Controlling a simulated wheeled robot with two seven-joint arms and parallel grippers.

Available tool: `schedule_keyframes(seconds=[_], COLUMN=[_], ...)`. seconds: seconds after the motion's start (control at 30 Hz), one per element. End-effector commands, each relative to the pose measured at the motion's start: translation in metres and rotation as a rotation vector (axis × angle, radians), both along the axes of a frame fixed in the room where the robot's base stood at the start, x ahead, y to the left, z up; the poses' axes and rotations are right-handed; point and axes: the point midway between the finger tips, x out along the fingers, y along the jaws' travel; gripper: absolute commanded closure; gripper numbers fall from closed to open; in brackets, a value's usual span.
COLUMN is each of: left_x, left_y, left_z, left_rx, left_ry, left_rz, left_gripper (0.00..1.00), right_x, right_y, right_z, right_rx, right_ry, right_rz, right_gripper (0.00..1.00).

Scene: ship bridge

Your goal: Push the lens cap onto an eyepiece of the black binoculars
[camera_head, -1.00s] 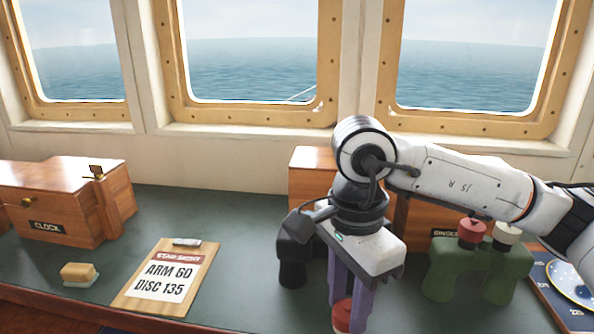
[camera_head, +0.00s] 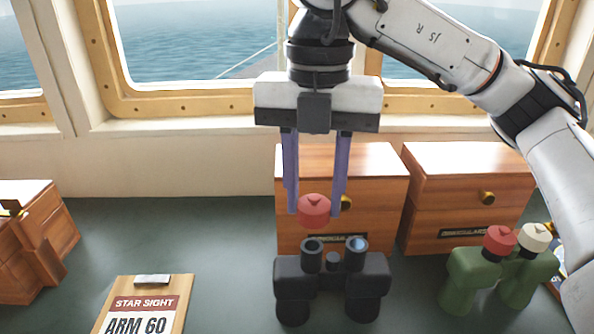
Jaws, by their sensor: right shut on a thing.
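The black binoculars (camera_head: 333,285) stand upright on the desk with two open eyepieces facing up, the left eyepiece (camera_head: 312,254) and the right eyepiece (camera_head: 357,252). A red lens cap (camera_head: 314,210) is held between the purple fingers of my right gripper (camera_head: 315,208). The cap hangs above the left eyepiece, with a small gap seeming to separate them. My right gripper points straight down. Neither black eyepiece carries a cap. My left gripper is not in view.
Green binoculars (camera_head: 500,275) stand at the right, with a red cap (camera_head: 499,240) and a white cap (camera_head: 534,237) on top. Wooden drawer boxes (camera_head: 340,165) (camera_head: 468,190) stand behind. A clipboard (camera_head: 145,300) lies at the left.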

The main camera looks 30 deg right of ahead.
Motion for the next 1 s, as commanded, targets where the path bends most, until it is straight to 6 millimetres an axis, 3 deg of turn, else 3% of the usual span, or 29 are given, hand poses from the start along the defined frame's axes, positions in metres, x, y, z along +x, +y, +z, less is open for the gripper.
schedule_keyframes(seconds=[0.27,0.73,1.0], left_x=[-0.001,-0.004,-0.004], left_y=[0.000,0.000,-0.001], left_z=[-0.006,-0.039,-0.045], left_rx=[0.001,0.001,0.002], left_ry=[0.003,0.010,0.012], left_rz=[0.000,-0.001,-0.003], left_gripper=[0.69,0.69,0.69], right_x=[-0.001,-0.001,-0.001], right_y=[-0.001,-0.001,0.000], right_z=[-0.003,-0.043,-0.051], right_rx=[0.001,0.001,0.001], right_ry=[0.001,-0.001,-0.001], right_rz=[-0.071,-0.069,-0.068], right_gripper=[0.87,0.87,0.87])
